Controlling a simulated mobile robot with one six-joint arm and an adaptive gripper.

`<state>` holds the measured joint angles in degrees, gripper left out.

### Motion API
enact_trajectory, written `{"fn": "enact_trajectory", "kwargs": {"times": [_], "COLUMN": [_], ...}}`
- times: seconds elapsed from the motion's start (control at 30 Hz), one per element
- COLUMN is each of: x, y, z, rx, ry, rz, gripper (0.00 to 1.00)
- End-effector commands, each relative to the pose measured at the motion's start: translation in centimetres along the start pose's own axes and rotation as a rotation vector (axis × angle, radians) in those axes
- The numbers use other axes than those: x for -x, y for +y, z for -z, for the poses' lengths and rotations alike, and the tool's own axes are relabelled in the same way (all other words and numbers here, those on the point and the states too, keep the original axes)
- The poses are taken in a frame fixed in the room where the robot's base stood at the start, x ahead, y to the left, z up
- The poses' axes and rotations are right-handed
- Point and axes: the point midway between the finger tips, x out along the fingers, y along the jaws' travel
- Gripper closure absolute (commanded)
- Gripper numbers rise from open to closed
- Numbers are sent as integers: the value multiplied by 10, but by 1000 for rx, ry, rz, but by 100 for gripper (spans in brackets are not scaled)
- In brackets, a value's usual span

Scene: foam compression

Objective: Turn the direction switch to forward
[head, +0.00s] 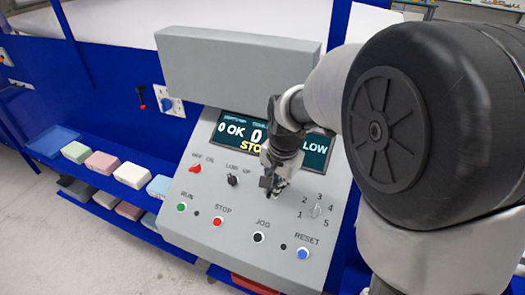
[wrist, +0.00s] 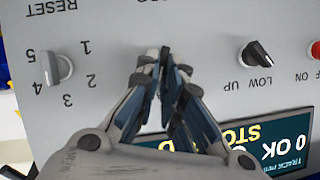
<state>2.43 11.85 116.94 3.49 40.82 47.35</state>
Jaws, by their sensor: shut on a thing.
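My gripper (head: 272,190) reaches down to the sloped grey control panel (head: 190,228), between the LOW/UP switch and the numbered dial. In the wrist view, where the panel appears upside down, my gripper (wrist: 157,62) has its fingers close together, closed on a small part at the panel face. This part sits where the direction switch would be. The fingers hide nearly all of it and its labels, so its setting cannot be read.
Also on the panel are a red OFF/ON switch (head: 195,168), a black LOW/UP switch (head: 233,180), a numbered dial (head: 316,211), and RUN (head: 181,207), STOP (head: 217,221), JOG (head: 258,237) and RESET (head: 302,253) buttons. A display (head: 316,150) is above. Foam blocks (head: 103,162) lie left.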

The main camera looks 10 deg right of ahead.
Motion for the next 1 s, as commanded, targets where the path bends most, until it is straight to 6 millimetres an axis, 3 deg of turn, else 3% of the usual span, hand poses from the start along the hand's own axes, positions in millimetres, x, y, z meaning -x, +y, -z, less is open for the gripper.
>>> {"fn": "enact_trajectory", "kwargs": {"times": [1.0], "x": [-3], "y": [-17], "z": [-7], "rx": [812], "ry": [1], "rz": [-379], "gripper": [100]}}
